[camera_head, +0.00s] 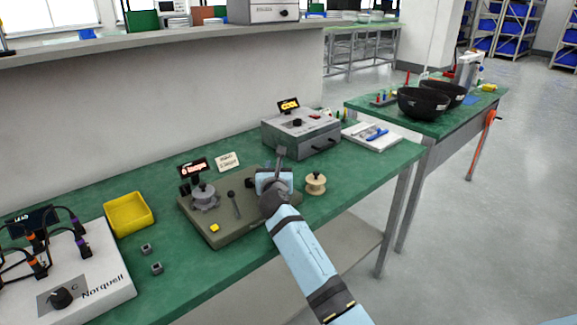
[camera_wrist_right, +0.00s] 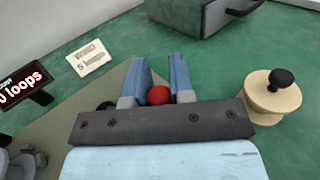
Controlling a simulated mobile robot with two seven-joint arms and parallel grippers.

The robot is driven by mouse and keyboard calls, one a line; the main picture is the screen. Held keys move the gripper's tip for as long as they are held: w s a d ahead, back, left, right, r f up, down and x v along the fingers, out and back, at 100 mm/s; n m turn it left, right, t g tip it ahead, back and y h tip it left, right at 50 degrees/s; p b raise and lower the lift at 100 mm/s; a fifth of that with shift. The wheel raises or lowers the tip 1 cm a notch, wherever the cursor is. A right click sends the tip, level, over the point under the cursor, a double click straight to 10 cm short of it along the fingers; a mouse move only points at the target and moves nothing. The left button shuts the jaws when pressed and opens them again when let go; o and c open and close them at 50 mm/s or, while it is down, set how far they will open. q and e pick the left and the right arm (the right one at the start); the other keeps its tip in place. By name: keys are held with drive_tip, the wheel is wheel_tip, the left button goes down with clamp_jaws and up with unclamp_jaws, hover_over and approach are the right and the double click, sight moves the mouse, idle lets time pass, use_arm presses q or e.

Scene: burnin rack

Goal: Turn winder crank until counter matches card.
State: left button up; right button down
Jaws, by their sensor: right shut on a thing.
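The winder's grey-green base (camera_head: 245,228) sits on the green bench, with a grey wheel (camera_head: 204,197) and a short dark lever (camera_head: 234,204) on it. The counter (camera_head: 193,169) stands behind the wheel; in the right wrist view it reads "0 loops" (camera_wrist_right: 20,85). A white card (camera_head: 228,161) beside it seems to read "WIND 5 loops" (camera_wrist_right: 89,58). My right gripper (camera_head: 273,166) is over the right end of the winder. In the wrist view its fingers (camera_wrist_right: 158,68) are shut on the red crank knob (camera_wrist_right: 158,95). The crank arm is hidden. My left gripper is out of view.
A wooden spool (camera_head: 315,184) with a dark knob stands close right of my right gripper. A grey box (camera_head: 300,134) with a "COOL" display is behind. A yellow tray (camera_head: 128,214), two small grey cubes and the Norquell unit (camera_head: 80,285) lie to the left.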

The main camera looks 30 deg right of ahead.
drive_tip(key=shift+s+a+m+g+h+p, duration=0.2)
drive_tip(key=shift+s+m+g+h, duration=0.15)
drive_tip(key=shift+m+g+h, duration=0.4)
drive_tip(key=shift+s+a+m+g+h+p, duration=0.2)
drive_tip(key=shift+s+m+g+h, duration=0.3)
drive_tip(key=shift+h, duration=0.5)
drive_tip(key=shift+s+a+m+g+h+p, duration=0.1)
drive_tip(key=shift+s+a+m+g+h, duration=0.1)
drive_tip(key=shift+m+g+h, duration=0.5)
drive_tip(key=shift+h, duration=0.25)
drive_tip(key=c, duration=1)
unclamp_jaws()
wheel_tip(320, 180, up, 20)
drive_tip(key=p, duration=0.5)
